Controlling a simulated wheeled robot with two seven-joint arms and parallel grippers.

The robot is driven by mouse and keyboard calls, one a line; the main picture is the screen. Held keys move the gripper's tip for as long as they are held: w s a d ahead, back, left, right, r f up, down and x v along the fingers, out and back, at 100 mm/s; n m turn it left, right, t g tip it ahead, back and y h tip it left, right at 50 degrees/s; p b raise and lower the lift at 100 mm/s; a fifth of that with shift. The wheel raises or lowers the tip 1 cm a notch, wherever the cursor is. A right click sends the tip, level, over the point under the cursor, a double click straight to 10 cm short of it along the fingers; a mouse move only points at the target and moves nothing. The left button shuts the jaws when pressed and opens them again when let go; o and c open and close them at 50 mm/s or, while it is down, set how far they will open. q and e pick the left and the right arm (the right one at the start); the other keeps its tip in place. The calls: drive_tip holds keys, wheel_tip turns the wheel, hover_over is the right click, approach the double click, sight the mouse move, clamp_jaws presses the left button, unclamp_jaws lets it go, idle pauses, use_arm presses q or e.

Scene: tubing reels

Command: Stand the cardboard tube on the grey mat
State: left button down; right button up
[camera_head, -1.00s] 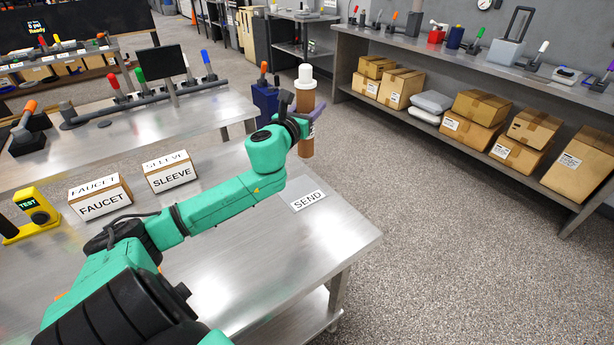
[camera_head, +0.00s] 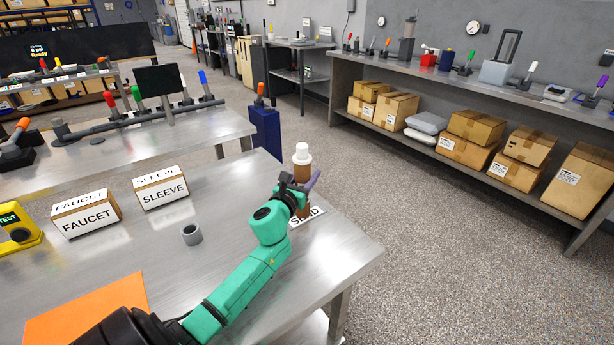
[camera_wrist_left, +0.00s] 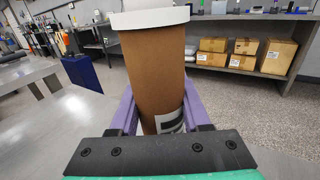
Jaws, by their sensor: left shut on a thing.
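The cardboard tube (camera_head: 302,171) is brown with a white cap and is upright near the table's right end. My left gripper (camera_head: 304,187) is shut on it, and in the left wrist view the tube (camera_wrist_left: 153,70) stands between the purple fingers (camera_wrist_left: 158,112). The tube's lower end is by the white SEND label (camera_head: 308,216), partly hidden by the gripper; I cannot tell whether it touches the table. I cannot make out a grey mat in either view. My right gripper is not in view.
On the metal table (camera_head: 235,215) are a FAUCET box (camera_head: 86,214), a SLEEVE box (camera_head: 160,188), a small grey ring (camera_head: 191,234), an orange sheet (camera_head: 88,308) and a yellow tester (camera_head: 18,232). A blue bin (camera_head: 265,132) stands behind. The table's right front is clear.

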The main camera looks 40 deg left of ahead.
use_arm(q)
drive_tip(key=shift+c, duration=1.8)
unclamp_jaws()
drive_tip(key=shift+s+r+p, duration=0.1)
drive_tip(key=shift+s+p, duration=0.05)
drive_tip(key=shift+p, duration=0.15)
drive_tip(key=b+v, duration=0.1)
drive_tip(key=v, duration=1)
drive_tip(key=shift+s+d, duration=0.2)
drive_tip(key=shift+s, duration=0.2)
